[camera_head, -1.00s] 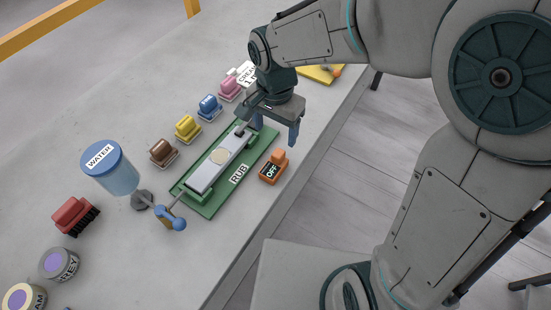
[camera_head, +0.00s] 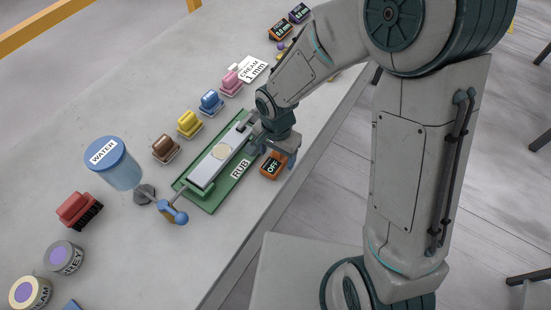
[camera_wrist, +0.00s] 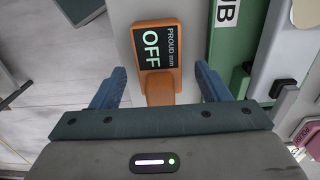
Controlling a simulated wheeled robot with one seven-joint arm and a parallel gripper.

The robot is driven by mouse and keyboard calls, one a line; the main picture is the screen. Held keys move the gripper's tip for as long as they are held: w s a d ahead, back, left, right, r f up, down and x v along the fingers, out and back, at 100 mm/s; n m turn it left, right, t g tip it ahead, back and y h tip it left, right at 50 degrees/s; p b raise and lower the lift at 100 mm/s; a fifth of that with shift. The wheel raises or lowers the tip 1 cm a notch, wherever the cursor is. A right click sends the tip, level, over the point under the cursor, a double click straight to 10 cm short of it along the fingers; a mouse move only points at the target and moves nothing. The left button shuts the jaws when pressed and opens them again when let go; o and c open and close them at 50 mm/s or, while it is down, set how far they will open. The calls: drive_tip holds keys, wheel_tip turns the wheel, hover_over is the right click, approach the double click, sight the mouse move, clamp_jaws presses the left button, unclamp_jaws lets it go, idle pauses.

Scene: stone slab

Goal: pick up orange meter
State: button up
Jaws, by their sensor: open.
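The orange meter (camera_head: 271,168) stands on the grey slab near its right edge, beside the green board marked RUB. Its dark screen reads OFF. In the wrist view the meter (camera_wrist: 158,90) lies between the fingers of my gripper (camera_wrist: 160,88), with a finger on each side and gaps showing. My gripper (camera_head: 276,158) is open and low over the meter in the head view, hiding its upper part. I cannot tell how far the fingertips are above the slab.
The green board (camera_head: 208,206) with a grey stone lies close on the left. Yellow (camera_head: 189,124), blue (camera_head: 211,104) and brown (camera_head: 165,149) blocks stand behind it. A blue WATER tub (camera_head: 121,170) is further left. The slab's right edge is close by.

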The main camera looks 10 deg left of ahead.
drive_tip(key=shift+f, duration=0.3)
drive_tip(key=shift+c, duration=0.3)
drive_tip(key=c, duration=1.1)
drive_tip(key=shift+r, duration=0.1)
